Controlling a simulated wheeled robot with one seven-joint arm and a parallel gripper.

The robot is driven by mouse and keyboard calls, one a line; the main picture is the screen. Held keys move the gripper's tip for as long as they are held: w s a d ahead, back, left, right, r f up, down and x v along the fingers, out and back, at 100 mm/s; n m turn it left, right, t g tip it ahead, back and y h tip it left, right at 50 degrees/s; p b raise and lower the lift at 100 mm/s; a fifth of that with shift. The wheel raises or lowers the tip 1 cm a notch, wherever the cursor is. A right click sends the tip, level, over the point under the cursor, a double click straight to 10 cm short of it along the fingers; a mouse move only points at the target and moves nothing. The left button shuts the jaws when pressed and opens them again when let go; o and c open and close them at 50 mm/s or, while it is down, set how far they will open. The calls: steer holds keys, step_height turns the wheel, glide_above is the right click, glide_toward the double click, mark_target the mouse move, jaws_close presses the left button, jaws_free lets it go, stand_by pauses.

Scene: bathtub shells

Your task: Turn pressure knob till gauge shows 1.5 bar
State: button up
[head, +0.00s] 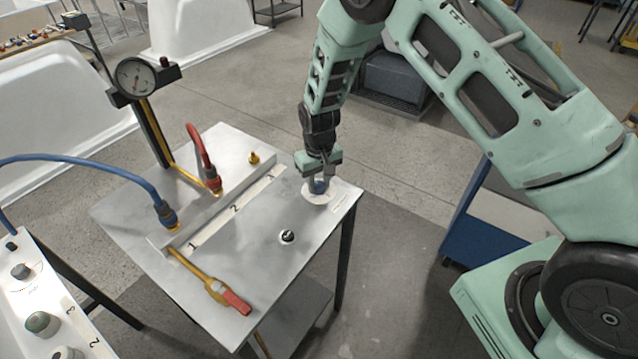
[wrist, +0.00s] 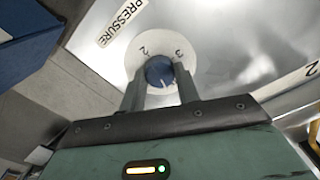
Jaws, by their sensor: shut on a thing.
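The pressure knob is a small blue knob (head: 318,186) on a white round dial plate (head: 316,197) near the right corner of the metal table. In the wrist view the blue knob (wrist: 159,71) sits between my fingers, with dial marks 2 and 3 beyond it and a PRESSURE label (wrist: 122,22) beside it. My gripper (head: 319,172) points down and is shut on the knob. The round gauge (head: 136,77) stands on a post at the table's back left.
A small black knob (head: 287,236) is nearby. A white control panel (head: 45,300) is at left.

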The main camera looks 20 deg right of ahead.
mark_target(319, 185)
steer(key=m+b, duration=0.1)
steer(key=m, duration=0.3)
steer(key=shift+m+b, duration=0.55)
steer(key=shift+m, duration=1.95)
steer(key=o, duration=1)
step_height(319, 185, up, 17)
steer(key=b, duration=0.3)
steer(key=shift+r, duration=0.2)
steer(key=shift+s, duration=0.1)
